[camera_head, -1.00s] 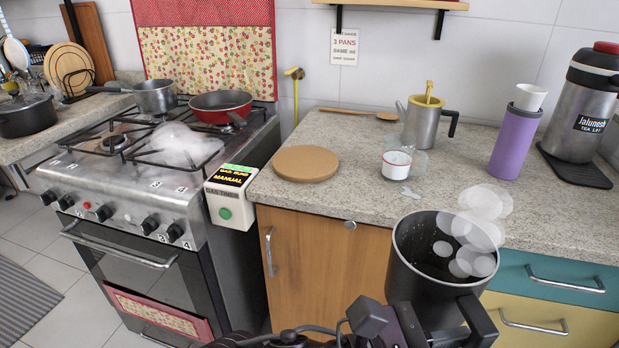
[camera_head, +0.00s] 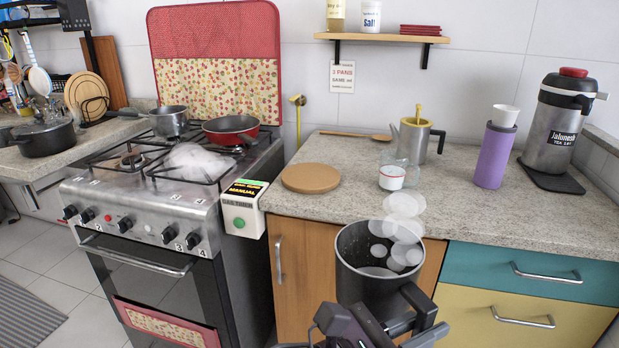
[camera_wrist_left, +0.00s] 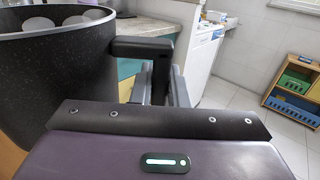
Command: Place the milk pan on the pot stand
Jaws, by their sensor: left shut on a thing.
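The milk pan (camera_head: 355,283) is a dark, speckled, deep pan with pale steam puffs over its mouth. It is upright in front of the counter's front edge, in front of the wooden cabinet door. My left gripper (camera_head: 398,322) is shut on its black handle. In the left wrist view the pan's wall (camera_wrist_left: 65,95) fills the left side and its handle (camera_wrist_left: 143,48) runs to the jaws. The pot stand, a round cork disc (camera_head: 310,178), lies bare on the counter's left end, farther back and left of the pan. My right gripper is not in view.
The stove (camera_head: 150,205), with a red pan (camera_head: 230,130), is left. Counter around the disc is mostly clear.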

